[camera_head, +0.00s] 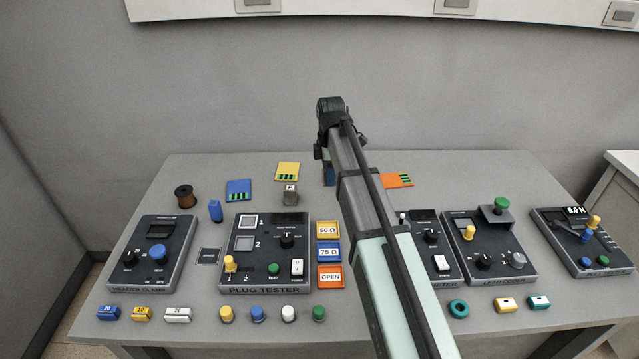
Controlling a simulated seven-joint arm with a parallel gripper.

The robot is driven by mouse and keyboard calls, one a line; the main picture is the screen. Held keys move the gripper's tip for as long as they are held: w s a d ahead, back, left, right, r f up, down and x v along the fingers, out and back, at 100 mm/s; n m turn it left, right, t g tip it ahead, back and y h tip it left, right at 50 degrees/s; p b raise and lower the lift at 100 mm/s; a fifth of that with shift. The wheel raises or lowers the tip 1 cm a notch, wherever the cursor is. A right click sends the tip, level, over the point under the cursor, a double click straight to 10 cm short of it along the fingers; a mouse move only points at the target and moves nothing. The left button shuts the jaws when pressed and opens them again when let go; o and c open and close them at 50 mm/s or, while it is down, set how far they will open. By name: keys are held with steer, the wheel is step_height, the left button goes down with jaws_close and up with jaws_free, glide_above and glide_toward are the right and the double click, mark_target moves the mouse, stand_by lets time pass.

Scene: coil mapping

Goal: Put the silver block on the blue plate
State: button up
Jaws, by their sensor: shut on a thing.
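A small silver block (290,195) with a pale label on top stands on the table behind the plug tester, apart from my gripper. A blue plate (238,188) with green and dark stripes lies to its left and slightly beyond it. My gripper (327,172) is at the far end of my arm, right of the silver block, and mostly hidden behind the arm. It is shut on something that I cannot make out. A bit of blue shows beside the arm there; I cannot tell whether it is held or lies on the table.
A yellow plate (288,171) and an orange plate (398,180) lie at the back. A dark spool (184,196) and a blue block (215,211) stand at left. The plug tester (264,270) and other devices fill the middle. Several small coloured parts line the front.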

steer(key=shift+a+r, duration=0.15)
steer(key=shift+r, duration=0.3)
steer(key=s+a+n, duration=0.1)
steer(key=a, duration=0.7)
glide_above(239, 190)
steer(key=shift+w+f+m, duration=0.1)
steer(key=shift+f+m, duration=0.45)
steer(key=shift+f, duration=1.75)
steer(key=shift+f+m, duration=0.55)
steer(key=shift+f, duration=1.75)
steer(key=o, duration=1.1)
steer(key=shift+f, duration=0.1)
steer(key=shift+o, duration=0.2)
